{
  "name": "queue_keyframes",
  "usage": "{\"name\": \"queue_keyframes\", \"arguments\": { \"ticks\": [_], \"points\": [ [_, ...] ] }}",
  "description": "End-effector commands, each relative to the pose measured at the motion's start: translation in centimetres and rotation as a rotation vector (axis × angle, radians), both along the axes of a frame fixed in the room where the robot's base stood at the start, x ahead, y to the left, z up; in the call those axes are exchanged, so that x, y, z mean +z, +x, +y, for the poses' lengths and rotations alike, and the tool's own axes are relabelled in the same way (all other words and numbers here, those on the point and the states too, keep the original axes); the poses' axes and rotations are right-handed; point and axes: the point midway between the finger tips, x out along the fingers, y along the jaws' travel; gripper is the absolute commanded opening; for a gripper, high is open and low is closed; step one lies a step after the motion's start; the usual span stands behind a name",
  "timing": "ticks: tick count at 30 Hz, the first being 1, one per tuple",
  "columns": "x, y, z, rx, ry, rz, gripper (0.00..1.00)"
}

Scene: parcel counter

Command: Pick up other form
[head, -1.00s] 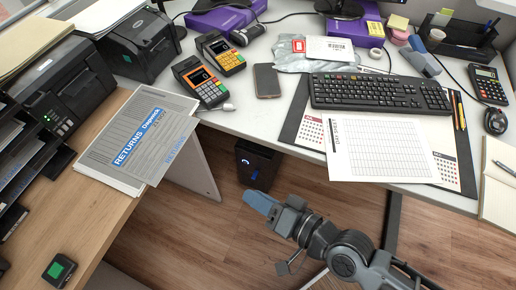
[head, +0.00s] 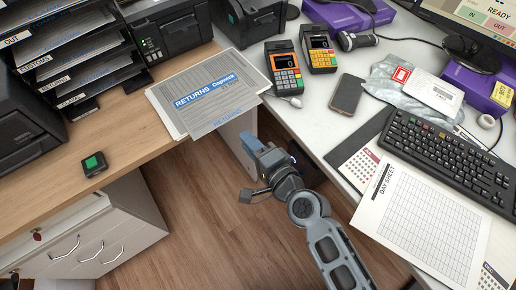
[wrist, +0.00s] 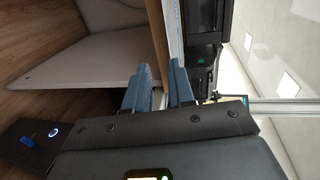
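A pile of grey RETURNS forms (head: 190,88) lies on the wooden desk at its right edge. One sheet (head: 222,117) is askew and sticks out past the front edge of the desk. My gripper (head: 248,141) is in the gap between the two desks, just right of and below that sheet, apart from it. In the wrist view its two blue fingers (wrist: 160,88) stand apart with nothing visible between them. A white DAY SHEET form (head: 425,225) lies on the white desk at the right.
Two card terminals (head: 284,68), a phone (head: 346,94) and a keyboard (head: 450,160) occupy the white desk. Black letter trays (head: 75,60) and a printer (head: 165,38) stand behind the forms. A small device with a green screen (head: 94,163) sits on the wooden desk. Floor (head: 190,205) is open below.

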Motion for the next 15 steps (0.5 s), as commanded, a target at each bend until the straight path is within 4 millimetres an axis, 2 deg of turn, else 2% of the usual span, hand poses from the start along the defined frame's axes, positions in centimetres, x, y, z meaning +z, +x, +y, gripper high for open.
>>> {"name": "queue_keyframes", "arguments": {
  "ticks": [15],
  "points": [
    [0.1, 4.7, 3.2, -0.001, -0.001, -0.002, 0.23]
  ]
}}
